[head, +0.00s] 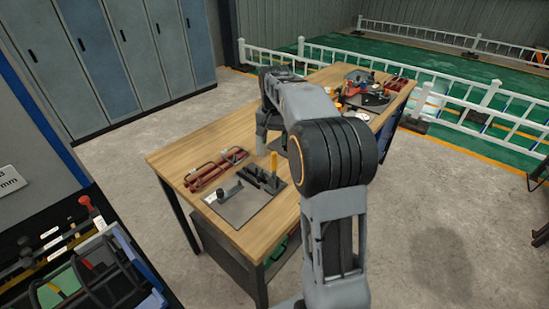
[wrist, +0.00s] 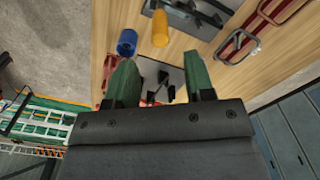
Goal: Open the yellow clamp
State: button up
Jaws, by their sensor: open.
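The yellow clamp shows in the head view as an upright yellow handle (head: 274,162) beside black clamp parts on a grey plate, on the near part of the wooden table. In the wrist view the yellow handle (wrist: 160,28) is near the top, beyond my fingertips. My gripper (wrist: 160,62) has two green fingers spread apart with nothing between them. It is apart from the handle. In the head view my arm reaches over the table behind the clamp, and its fingertips are hard to make out. The clamp's lower joint is too small to tell its position.
A blue cylinder (wrist: 127,42) stands beside the yellow handle. Red bar clamps (head: 216,170) lie left of the plate (head: 238,203). More tools (head: 368,98) lie at the table's far end. The table's front left corner is clear.

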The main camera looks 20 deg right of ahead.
aim_at(274, 157)
notch_tip(274, 157, down, 8)
jog(key=shift+r, duration=0.1)
dwell(0.4)
